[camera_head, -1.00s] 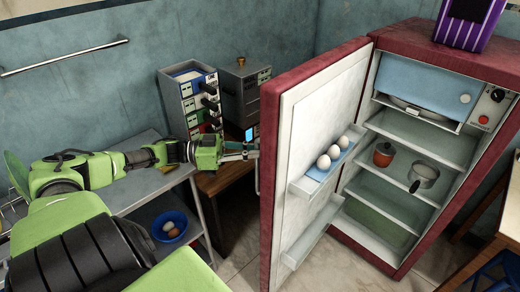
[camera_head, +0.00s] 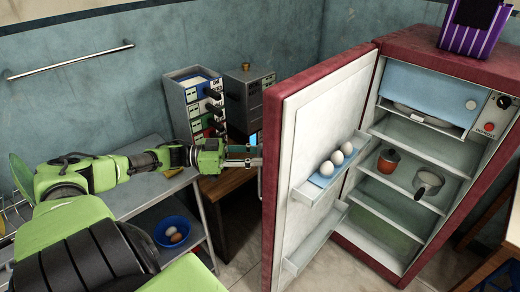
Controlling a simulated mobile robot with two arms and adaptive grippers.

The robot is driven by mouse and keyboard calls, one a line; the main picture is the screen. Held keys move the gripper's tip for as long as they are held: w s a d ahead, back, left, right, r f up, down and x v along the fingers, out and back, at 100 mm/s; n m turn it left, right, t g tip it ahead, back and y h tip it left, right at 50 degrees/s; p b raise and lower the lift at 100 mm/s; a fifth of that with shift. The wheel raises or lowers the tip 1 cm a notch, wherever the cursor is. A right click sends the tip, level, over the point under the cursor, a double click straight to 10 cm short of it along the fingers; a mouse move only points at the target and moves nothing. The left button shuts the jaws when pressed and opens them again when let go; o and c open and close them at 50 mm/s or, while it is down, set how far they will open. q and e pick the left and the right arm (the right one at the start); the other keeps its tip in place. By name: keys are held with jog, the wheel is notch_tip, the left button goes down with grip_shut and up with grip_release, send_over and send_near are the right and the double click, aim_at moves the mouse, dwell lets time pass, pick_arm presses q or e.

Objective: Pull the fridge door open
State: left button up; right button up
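The red fridge (camera_head: 435,52) stands at the right with its inside showing. Its door (camera_head: 318,118) is swung wide open toward the left, with its white inner side facing me. My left gripper (camera_head: 256,155) is at the outer left edge of the door, where the handle (camera_head: 260,184) shows in part. The fingers are small and partly behind the door's edge, so I cannot tell whether they are closed on the handle. My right gripper is not in view.
Several eggs (camera_head: 337,160) sit in the door rack. A pot (camera_head: 388,160) and a pan (camera_head: 428,182) stand on a fridge shelf. A metal table (camera_head: 150,205) with a blue bowl (camera_head: 172,230) below is at left. Drawer units (camera_head: 196,105) stand behind the gripper.

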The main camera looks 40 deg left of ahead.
pick_arm(q)
jog(key=v, duration=1.2)
jog(key=shift+w, duration=0.1)
